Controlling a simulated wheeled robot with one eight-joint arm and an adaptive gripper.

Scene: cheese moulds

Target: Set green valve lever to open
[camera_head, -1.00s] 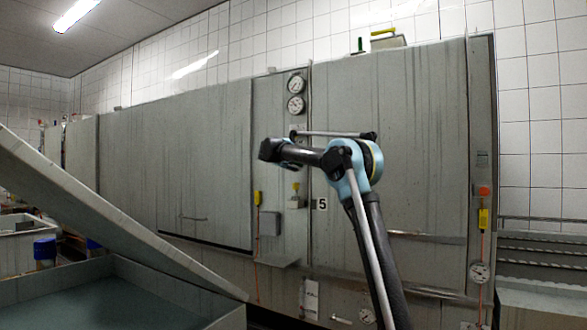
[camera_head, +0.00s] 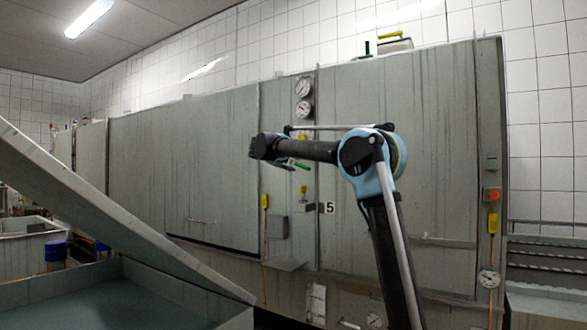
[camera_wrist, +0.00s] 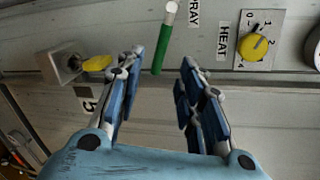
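The green valve lever (camera_wrist: 161,46) shows in the wrist view as a short green bar with a pale, rounded upper end. It lies between my gripper's fingers (camera_wrist: 161,62) as seen from the wrist, with clear room on both sides. The fingers are spread and hold nothing. I cannot tell how deep between them the lever reaches. In the camera_head view a small green bar (camera_head: 302,167) shows just under my forearm, in front of the cabinet panel.
Left of the lever is a yellow-handled valve (camera_wrist: 97,63). To the right is a yellow HEAT knob (camera_wrist: 254,46), with a label ending in "PRAY" (camera_wrist: 194,13) beside the lever. Gauges (camera_head: 303,88) sit on the cabinet (camera_head: 200,150). A slanted lid (camera_head: 110,210) fills the lower left.

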